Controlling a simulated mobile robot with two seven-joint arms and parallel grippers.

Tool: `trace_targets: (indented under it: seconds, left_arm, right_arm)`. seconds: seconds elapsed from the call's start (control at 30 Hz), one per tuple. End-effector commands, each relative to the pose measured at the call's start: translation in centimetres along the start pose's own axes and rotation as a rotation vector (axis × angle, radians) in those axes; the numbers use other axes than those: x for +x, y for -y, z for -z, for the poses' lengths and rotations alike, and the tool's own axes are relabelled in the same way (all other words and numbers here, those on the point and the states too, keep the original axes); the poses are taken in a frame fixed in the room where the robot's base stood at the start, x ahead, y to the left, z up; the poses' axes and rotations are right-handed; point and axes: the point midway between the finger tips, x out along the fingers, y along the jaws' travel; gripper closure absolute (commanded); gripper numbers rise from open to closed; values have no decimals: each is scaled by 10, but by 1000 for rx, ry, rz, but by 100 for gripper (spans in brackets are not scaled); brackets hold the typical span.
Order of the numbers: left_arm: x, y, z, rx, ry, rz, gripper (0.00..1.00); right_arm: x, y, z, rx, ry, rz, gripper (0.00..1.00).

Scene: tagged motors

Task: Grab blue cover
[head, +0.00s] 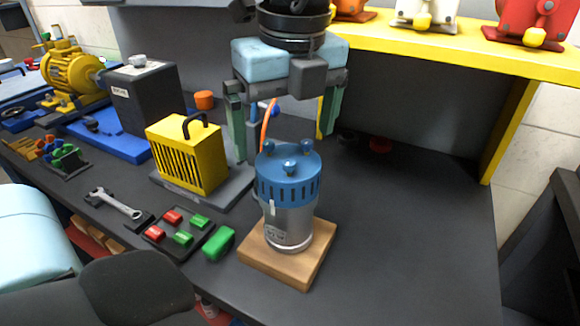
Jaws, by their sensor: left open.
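The blue cover (288,175) is a slotted cap with several small knobs on its top. It sits on a silver cylindrical motor (288,224) that stands upright on a square wooden block (262,255). My left gripper (283,146) is open, with its green fingers pointing down and spread wide. In the head view it appears above and behind the cover, with nothing visible held between the fingers. I cannot tell its exact distance from the cover. An orange cable shows behind the cover, between the fingers. My right gripper is not in view.
A yellow slotted box (186,158) with a black handle stands left of the motor. A dark tray (157,234) holds red and green pieces; a green block (219,243) lies beside it. A wrench (118,203) lies farther left. A yellow shelf (450,51) overhangs the back.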

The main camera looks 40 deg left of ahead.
Motion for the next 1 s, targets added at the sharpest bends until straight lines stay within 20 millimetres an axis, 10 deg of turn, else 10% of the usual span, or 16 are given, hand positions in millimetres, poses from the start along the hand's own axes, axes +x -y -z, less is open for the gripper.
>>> trace_targets:
  seconds: [1.0]
  left_arm:
    - [63,2,4,-1,0,1,8]
  right_arm:
    - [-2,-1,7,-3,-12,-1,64]
